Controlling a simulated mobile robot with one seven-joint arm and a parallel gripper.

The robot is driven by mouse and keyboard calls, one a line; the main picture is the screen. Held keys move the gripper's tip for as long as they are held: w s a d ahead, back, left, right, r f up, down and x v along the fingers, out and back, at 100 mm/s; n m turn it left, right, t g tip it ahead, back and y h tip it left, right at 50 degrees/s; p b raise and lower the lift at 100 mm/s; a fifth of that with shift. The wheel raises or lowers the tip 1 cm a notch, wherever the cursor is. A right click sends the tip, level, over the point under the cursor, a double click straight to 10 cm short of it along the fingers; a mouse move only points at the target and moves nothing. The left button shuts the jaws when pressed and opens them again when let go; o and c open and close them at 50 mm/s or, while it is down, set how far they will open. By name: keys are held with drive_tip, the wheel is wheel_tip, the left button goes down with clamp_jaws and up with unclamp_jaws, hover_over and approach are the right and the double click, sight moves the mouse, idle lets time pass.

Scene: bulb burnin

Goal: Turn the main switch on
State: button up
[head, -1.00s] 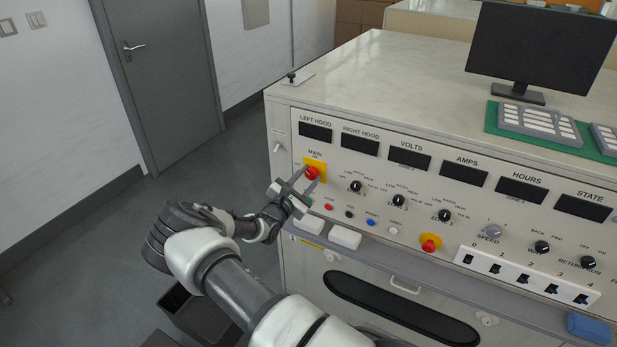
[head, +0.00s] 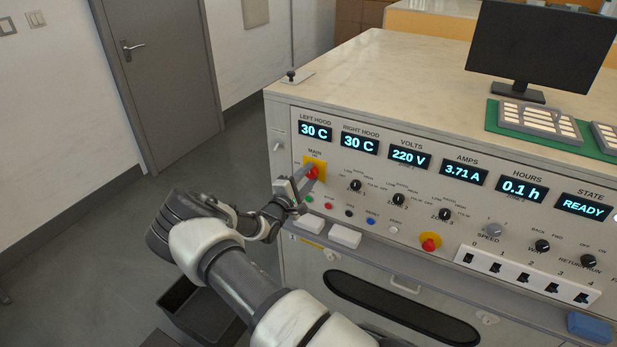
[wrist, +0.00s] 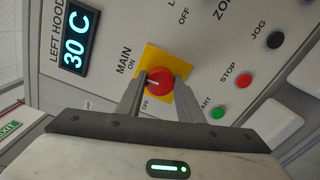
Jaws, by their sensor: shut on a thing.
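The main switch is a red rotary knob (wrist: 158,79) on a yellow plate (wrist: 151,58), marked MAIN, ON and OFF, at the left of the panel. In the head view the red knob (head: 312,172) shows beyond my fingertips. My gripper (wrist: 159,84) is shut on the knob, one finger on each side of it. In the head view my gripper (head: 309,177) reaches the panel from the lower left. The knob's white mark points toward the ON side, as far as the wrist view shows.
The panel displays are lit, with the state display (head: 584,205) reading READY. Push buttons, zone knobs and a red emergency button (head: 430,243) lie to the right. White boxes (head: 344,236) sit on the ledge below. A monitor (head: 540,45) stands on top.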

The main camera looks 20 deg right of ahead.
drive_tip(key=shift+m, duration=0.5)
drive_tip(key=o, duration=1.1)
drive_tip(key=shift+c, duration=0.2)
drive_tip(key=shift+a, duration=0.1)
drive_tip(key=v, duration=1.7)
drive_tip(key=shift+s, duration=0.2)
